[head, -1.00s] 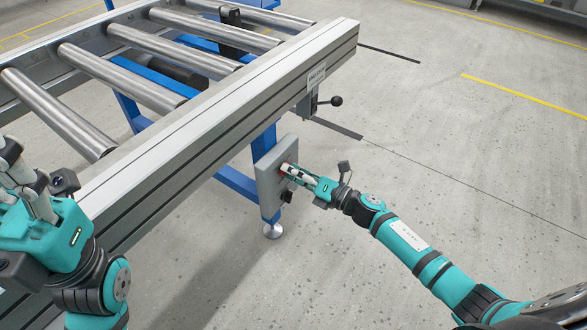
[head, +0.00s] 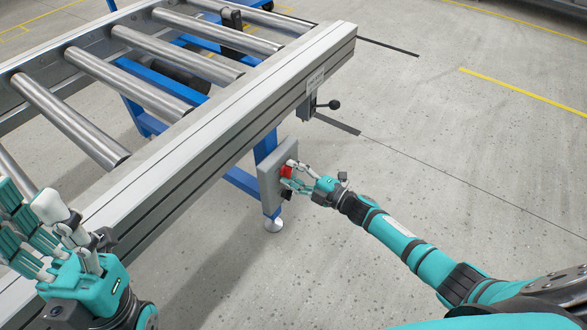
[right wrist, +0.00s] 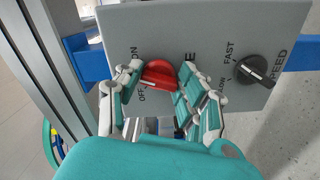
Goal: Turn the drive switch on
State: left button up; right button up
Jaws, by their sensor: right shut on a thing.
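The drive switch is a red knob (head: 287,172) on a grey control box (head: 267,187) under the conveyor's side rail. In the right wrist view the red knob (right wrist: 158,74) sits beside the printed words ON and OFF and lies roughly crosswise. I cannot clearly tell which word it points at. My right gripper (head: 291,175) is shut on the knob, with fingers (right wrist: 160,88) on both its sides. The fingers hide part of the panel's lettering. My left gripper (head: 45,235) is open and empty beside the conveyor's near left end.
A black speed knob (right wrist: 254,70) with SLOW and FAST marks is on the same box, close to my right fingers. The roller conveyor (head: 215,120) fills the left and middle. A black-handled lever (head: 328,104) sticks out farther along the rail. The floor right of it is clear.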

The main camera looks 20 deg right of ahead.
jog(key=m+p, duration=0.1)
jog(key=m, duration=0.3)
jog(key=shift+f+m+p, duration=0.15)
jog(key=shift+m+p, duration=0.15)
jog(key=shift+m, duration=0.1)
dwell(0.4)
jog(key=o, duration=1.2)
jog(key=shift+c, duration=0.2)
jog(key=v, duration=1.2)
jog(key=shift+s+d, duration=0.1)
